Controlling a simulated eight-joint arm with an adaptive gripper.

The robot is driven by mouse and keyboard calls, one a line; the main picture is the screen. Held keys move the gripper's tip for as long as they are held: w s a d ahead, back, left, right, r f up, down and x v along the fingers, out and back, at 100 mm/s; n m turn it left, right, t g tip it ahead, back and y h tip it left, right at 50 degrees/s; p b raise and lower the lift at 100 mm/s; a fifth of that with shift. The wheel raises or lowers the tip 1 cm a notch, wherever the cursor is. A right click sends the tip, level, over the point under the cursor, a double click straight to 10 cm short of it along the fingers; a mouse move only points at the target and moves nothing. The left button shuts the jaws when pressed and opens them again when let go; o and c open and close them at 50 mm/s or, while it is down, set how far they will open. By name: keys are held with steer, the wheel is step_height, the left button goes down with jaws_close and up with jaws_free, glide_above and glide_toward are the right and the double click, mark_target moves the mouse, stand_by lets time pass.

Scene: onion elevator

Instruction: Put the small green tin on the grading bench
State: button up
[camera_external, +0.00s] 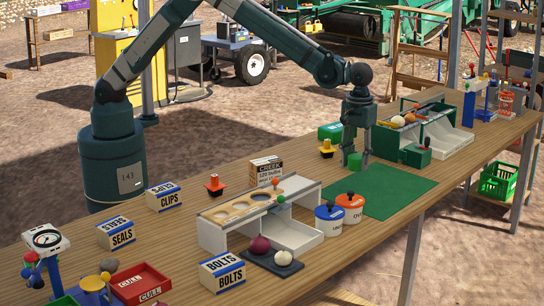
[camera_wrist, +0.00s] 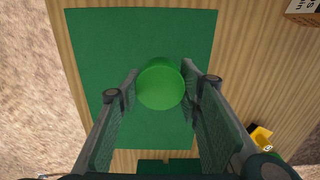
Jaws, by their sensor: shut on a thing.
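The small green tin (camera_external: 358,160) is between the fingers of my gripper (camera_external: 355,146), which is shut on it. In the wrist view the tin (camera_wrist: 160,84) shows as a round bright green top between both fingers. My gripper points down over the back part of a dark green mat (camera_external: 376,193) on the long wooden bench (camera_external: 450,165). The mat (camera_wrist: 95,45) lies below the tin in the wrist view. I cannot tell whether the tin touches the mat. Which surface is the grading bench is not labelled.
A white stand with round holes (camera_external: 212,236), a blue pot (camera_external: 329,220) and an orange-red pot (camera_external: 350,207) stand left of the mat. A sloped white rack (camera_external: 447,137) and a dark green box (camera_external: 414,156) stand right. Most of the mat is clear.

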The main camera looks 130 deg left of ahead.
steer(key=shift+f, duration=2.75)
steer(key=shift+f+b, duration=0.45)
steer(key=shift+f, duration=1.45)
steer(key=shift+f, duration=0.1)
steer(key=o, duration=0.8)
steer(key=shift+o, duration=0.6)
step_height(320, 180, up, 12)
steer(key=shift+r+p, duration=0.15)
steer(key=shift+p, duration=0.45)
